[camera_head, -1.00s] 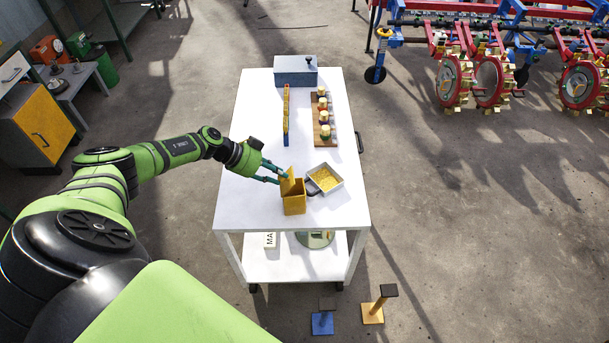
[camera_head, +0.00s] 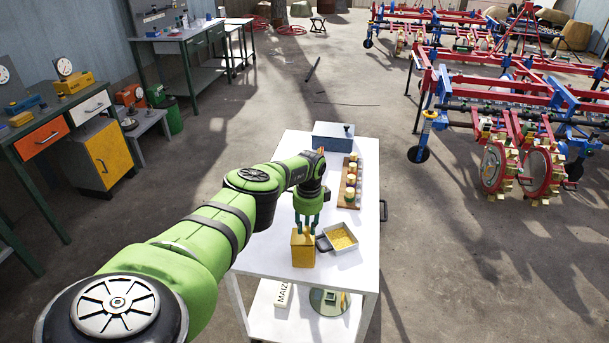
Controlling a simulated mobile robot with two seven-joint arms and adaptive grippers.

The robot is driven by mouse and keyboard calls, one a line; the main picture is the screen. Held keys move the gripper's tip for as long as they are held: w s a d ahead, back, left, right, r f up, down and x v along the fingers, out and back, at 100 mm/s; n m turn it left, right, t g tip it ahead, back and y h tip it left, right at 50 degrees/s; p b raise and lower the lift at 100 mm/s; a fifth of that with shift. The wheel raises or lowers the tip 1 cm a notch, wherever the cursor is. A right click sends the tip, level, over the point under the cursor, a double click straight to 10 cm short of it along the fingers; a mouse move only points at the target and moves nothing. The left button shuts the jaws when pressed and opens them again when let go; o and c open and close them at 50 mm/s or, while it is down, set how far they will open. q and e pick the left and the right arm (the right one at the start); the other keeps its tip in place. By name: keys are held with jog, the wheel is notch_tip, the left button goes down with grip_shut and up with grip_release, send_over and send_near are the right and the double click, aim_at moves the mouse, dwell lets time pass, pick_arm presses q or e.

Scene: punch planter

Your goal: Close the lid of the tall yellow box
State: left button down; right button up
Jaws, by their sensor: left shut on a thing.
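The tall yellow box (camera_head: 303,250) stands upright near the front end of the white table (camera_head: 277,240). Its lid (camera_head: 302,235) shows as a yellow face at the top of the box, partly hidden behind my fingers. I cannot tell exactly how far the lid is tilted. My left gripper (camera_head: 307,224) points down from above, with its dark green fingertips at the box's top, shut on the lid. My right gripper is not in view.
A grey tray of yellow grains (camera_head: 341,238) sits just right of the box. Farther back are a wooden board with several pegs (camera_head: 349,185) and a blue-grey box (camera_head: 333,137). A red and blue machine (camera_head: 500,125) stands at the right.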

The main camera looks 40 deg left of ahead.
pick_arm(q)
jog(key=shift+w+d+f+g+y+b, duration=0.1)
jog(key=shift+d+f+g+y+b, duration=0.25)
jog(key=shift+b, duration=0.25)
jog(key=shift+f, duration=0.1)
dwell(0.3)
jog(key=c, duration=1)
grip_release()
jog(key=shift+a, duration=0.2)
jog(key=shift+w+r, duration=0.25)
jog(key=shift+r, duration=0.55)
notch_tip(320, 180, up, 10)
jog(key=d, duration=0.1)
jog(key=shift+w+r, duration=0.15)
jog(key=shift+w, duration=0.2)
jog(key=shift+d, duration=0.15)
